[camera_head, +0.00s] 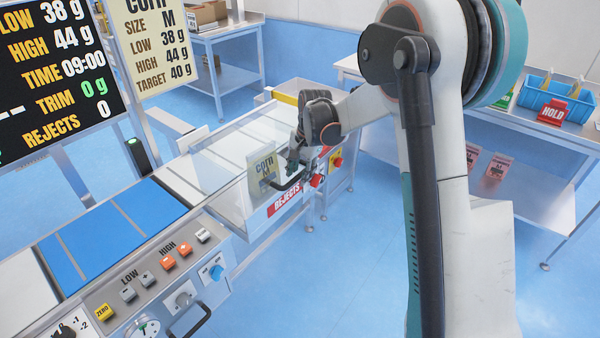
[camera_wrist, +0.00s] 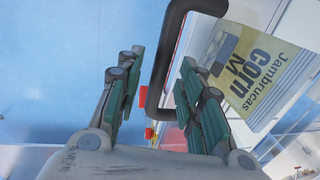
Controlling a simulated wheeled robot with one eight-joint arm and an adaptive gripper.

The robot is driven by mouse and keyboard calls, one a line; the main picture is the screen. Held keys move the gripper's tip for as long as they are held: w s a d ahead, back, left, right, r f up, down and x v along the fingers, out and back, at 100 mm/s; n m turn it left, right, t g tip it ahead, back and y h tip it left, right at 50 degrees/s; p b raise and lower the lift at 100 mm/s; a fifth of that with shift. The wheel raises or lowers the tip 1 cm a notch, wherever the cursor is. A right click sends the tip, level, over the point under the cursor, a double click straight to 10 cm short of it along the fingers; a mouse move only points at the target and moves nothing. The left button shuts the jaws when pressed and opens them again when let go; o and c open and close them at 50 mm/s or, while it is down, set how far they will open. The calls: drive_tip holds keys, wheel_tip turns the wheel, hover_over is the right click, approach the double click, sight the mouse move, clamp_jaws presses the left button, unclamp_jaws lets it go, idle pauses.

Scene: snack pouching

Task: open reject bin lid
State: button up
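The reject bin (camera_head: 287,199) has a red REJECTS label on its front, below a clear cover (camera_head: 222,160). A black bent handle (camera_head: 290,184) sticks out at the front of the cover. The handle also shows large in the wrist view (camera_wrist: 160,72). My gripper (camera_head: 297,158) is at the handle, and in the wrist view my gripper (camera_wrist: 157,65) has its two fingers spread apart, with the handle bar showing between them. I cannot tell whether either finger touches the bar. The cover looks down; its edges are partly hidden by my gripper.
A corn pouch (camera_head: 263,168) is upright close beside the handle; it fills the right of the wrist view (camera_wrist: 262,78). Red and yellow buttons (camera_head: 327,170) sit right of the bin. A weigher panel (camera_head: 160,280) is at lower left. A table (camera_head: 530,125) with a blue bin stands right.

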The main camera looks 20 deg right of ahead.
drive_tip(key=shift+c, duration=0.6)
clamp_jaws()
drive_tip(key=shift+r, duration=0.15)
